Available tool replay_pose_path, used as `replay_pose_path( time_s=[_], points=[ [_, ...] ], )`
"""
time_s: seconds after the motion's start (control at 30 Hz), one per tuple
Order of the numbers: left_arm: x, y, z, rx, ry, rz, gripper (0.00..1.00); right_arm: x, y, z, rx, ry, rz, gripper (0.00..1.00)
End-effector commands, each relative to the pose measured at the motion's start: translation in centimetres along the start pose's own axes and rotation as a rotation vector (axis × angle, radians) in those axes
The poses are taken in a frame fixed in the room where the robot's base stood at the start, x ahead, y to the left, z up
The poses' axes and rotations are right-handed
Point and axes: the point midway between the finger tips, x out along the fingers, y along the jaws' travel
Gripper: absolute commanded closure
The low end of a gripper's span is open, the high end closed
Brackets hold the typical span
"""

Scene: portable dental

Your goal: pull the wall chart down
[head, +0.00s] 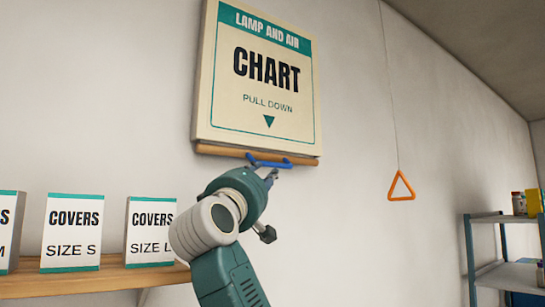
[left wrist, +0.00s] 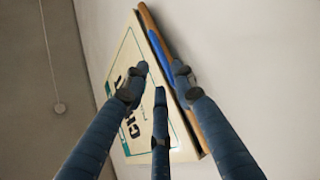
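The cream wall chart (head: 265,85) with a teal top band hangs on the wall in the head view, reading "CHART" and "PULL DOWN". A wooden bar (head: 225,151) runs along its bottom edge, with a blue handle (head: 268,161) on it. My left gripper (head: 271,175) is just below the handle, its fingers partly hidden by my wrist. In the left wrist view its dark blue fingers (left wrist: 160,82) are spread apart, with the chart (left wrist: 128,70), the bar (left wrist: 152,22) and the blue handle (left wrist: 158,50) beyond them. I cannot tell whether a finger touches the handle. My right gripper is out of view.
Boxes of covers (head: 72,232) stand on a wooden shelf (head: 110,281) at lower left. An orange triangular pull (head: 401,187) hangs on a cord to the right. A rack (head: 500,270) with small containers stands at far right. The wall between is clear.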

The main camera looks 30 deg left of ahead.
Motion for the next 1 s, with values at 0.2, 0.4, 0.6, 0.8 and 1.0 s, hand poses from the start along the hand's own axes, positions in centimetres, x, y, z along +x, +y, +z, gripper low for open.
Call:
replay_pose_path(
  time_s=[0.2, 0.4, 0.6, 0.8, 1.0],
  points=[
    [1.7, 0.8, -0.7, -0.011, 0.004, 0.004, 0.74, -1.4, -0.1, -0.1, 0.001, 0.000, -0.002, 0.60],
    [5.7, 0.9, -0.8, -0.011, 0.004, 0.003, 0.74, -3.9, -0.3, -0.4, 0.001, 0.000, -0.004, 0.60],
    [8.9, 0.9, -0.8, -0.010, 0.005, 0.005, 0.74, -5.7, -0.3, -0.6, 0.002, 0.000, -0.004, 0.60],
    [10.4, 0.6, -0.7, -0.009, 0.006, 0.005, 0.74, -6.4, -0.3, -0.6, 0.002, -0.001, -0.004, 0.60],
    [10.5, 0.5, -0.6, -0.009, 0.007, 0.007, 0.74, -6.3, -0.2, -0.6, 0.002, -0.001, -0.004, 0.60]
  ],
)
